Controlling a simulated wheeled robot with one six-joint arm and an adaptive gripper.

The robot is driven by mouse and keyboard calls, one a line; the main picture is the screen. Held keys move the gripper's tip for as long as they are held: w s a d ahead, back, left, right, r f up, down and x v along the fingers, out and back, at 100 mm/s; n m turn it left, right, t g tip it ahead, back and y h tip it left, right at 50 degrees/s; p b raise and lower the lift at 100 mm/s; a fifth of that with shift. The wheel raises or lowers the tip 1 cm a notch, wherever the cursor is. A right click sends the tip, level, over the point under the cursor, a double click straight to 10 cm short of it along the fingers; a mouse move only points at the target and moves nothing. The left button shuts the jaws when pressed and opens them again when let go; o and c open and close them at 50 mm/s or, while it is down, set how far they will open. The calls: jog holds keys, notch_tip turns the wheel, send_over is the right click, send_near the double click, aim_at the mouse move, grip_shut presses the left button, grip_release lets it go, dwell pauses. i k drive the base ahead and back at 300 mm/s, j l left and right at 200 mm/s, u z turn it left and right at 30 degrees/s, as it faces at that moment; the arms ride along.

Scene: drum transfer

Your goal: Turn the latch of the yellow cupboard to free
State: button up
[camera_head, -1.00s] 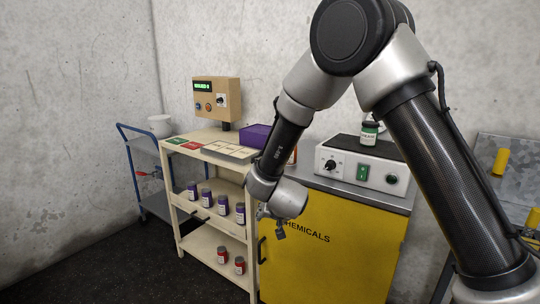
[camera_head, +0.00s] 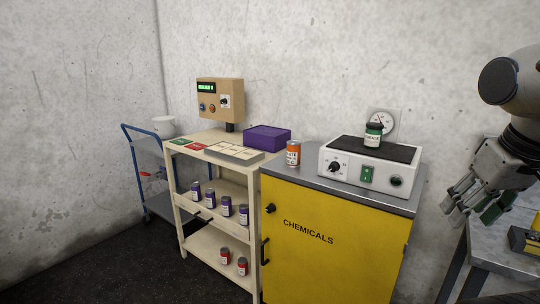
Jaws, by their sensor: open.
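The yellow cupboard (camera_head: 335,245) marked CHEMICALS stands in the middle, its door shut against the frame as far as I can see. A small black latch knob (camera_head: 271,208) sits near the door's upper left edge; its turned position is too small to tell. A black bar handle (camera_head: 264,251) is below it. My gripper (camera_head: 459,217) is open at the right, well apart from the cupboard, pointing down-left beside a grey table.
A white device (camera_head: 345,172) with a green-labelled jar (camera_head: 373,136) and an orange can (camera_head: 293,153) stand on the cupboard top. A cream shelf cart (camera_head: 212,245) with several jars adjoins its left. A grey table (camera_head: 500,258) with a green cylinder (camera_head: 497,206) is right.

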aim_at(271, 208)
jog(key=i+l+u, duration=0.1)
jog(key=i+u, duration=0.2)
jog(key=i, duration=0.2)
jog(key=i+l+u, duration=0.3)
jog(key=i, duration=0.25)
jog(key=j, duration=0.1)
